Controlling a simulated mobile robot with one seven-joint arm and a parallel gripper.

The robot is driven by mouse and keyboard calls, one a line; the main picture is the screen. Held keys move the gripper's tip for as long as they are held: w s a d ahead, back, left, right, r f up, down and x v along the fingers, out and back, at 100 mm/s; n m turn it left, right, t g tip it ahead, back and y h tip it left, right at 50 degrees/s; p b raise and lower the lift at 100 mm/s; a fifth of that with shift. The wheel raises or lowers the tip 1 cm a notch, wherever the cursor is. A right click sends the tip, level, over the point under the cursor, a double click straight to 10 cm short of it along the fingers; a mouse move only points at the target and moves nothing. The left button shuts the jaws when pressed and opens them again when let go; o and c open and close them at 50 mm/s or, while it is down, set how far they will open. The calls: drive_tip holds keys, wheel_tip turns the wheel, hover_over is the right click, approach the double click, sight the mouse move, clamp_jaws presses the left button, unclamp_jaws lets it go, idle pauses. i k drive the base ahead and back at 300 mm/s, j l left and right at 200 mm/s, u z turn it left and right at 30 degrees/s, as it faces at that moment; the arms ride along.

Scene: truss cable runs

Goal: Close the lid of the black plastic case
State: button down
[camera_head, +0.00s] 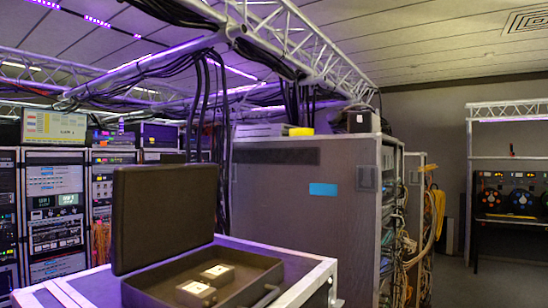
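The black plastic case stands open on a flight-case top in front of me. Its lid (163,215) stands nearly upright at the back left of the base. The base (262,268) is a shallow open tray, and its near part is cut off by the bottom edge of the picture. Two small boxes with pale tops, a far one (217,273) and a near one (196,292), lie inside the base. A short dark bar (265,298) shows at the right side of the base; I cannot tell what it is. My gripper is not in view.
The white-edged flight case (305,268) holds the black case, with bare top around it. A tall grey cabinet (300,205) stands close behind. Equipment racks (55,210) stand at the left. Truss and hanging cables (205,95) run overhead. Open floor shows at the right.

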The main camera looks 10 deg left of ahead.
sight(166, 211)
drive_tip(key=k+j, duration=0.1)
drive_tip(key=j, duration=0.55)
drive_tip(key=k+j, duration=0.1)
drive_tip(key=j, duration=1.25)
drive_tip(key=k+j, duration=0.15)
drive_tip(key=j, duration=0.55)
drive_tip(key=k+j, duration=0.1)
drive_tip(key=j, duration=0.55)
